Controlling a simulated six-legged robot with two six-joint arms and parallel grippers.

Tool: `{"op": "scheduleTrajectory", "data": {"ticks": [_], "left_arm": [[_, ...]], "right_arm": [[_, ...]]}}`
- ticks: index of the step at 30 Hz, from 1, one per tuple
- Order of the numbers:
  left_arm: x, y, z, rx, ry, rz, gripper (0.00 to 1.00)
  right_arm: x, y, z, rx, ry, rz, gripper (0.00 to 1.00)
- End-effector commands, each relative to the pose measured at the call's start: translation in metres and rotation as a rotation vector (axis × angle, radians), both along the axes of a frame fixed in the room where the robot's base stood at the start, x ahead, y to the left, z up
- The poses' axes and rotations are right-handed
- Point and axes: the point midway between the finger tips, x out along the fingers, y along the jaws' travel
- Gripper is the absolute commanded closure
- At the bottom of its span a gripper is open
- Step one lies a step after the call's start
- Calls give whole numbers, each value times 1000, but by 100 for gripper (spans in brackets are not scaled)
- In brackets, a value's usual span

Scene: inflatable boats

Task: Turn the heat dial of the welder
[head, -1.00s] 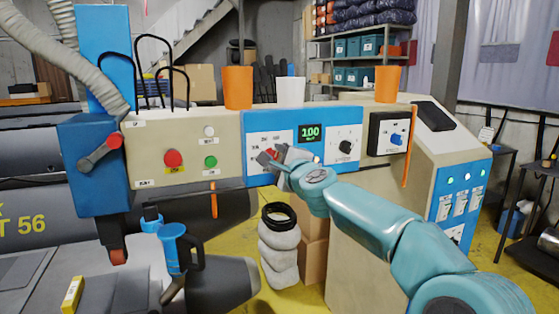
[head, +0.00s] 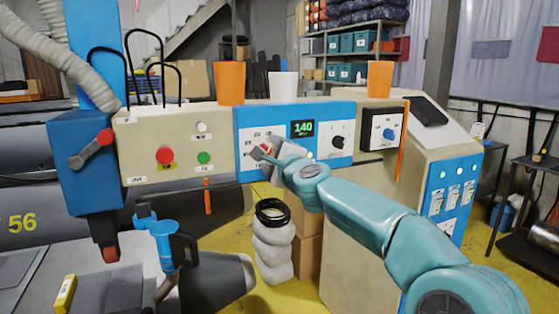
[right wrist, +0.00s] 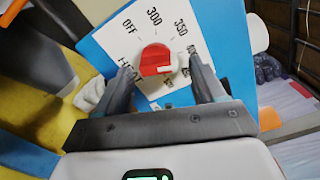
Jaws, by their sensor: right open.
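The heat dial is a red round knob (right wrist: 155,60) with a white mark on a white scale plate reading OFF, 300, 350 and HEAT, on the welder's blue panel (head: 247,121). Its white mark points to the lower right in the right wrist view. My right gripper (right wrist: 160,72) is open, with one finger on each side of the dial and visible gaps to it. In the head view my right gripper (head: 263,153) is at the panel and partly hides the dial. A green display (head: 302,129) beside it reads 140. My left gripper is not in view.
A black knob (head: 338,142) and a blue knob (head: 388,133) sit right of the display. Red (head: 165,155) and green (head: 204,158) buttons are to the left. Orange cups (head: 230,84) and a white cup (head: 283,86) stand on top of the panel.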

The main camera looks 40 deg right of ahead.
Motion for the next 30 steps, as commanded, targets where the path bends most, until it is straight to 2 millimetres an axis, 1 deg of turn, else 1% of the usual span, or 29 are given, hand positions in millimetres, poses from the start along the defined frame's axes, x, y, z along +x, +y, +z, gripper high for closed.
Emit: {"op": "scheduleTrajectory", "data": {"ticks": [2,5,8,12,15,18,21,24,30], "left_arm": [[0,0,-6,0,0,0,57],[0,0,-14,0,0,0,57],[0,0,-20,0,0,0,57],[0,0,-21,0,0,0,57],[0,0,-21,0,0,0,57],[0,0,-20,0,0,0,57],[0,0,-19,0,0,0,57],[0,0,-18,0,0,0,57],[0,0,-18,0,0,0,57]], "right_arm": [[-9,2,-1,-1,-2,0,31],[-29,7,-3,-1,-2,1,31],[-56,13,-2,-1,-3,0,31],[-93,22,1,0,-4,1,31],[-116,28,1,0,-3,0,31],[-134,32,1,0,-2,0,31],[-147,36,1,0,-1,1,31],[-154,37,0,0,-1,1,31],[-156,38,0,0,0,0,31]]}}
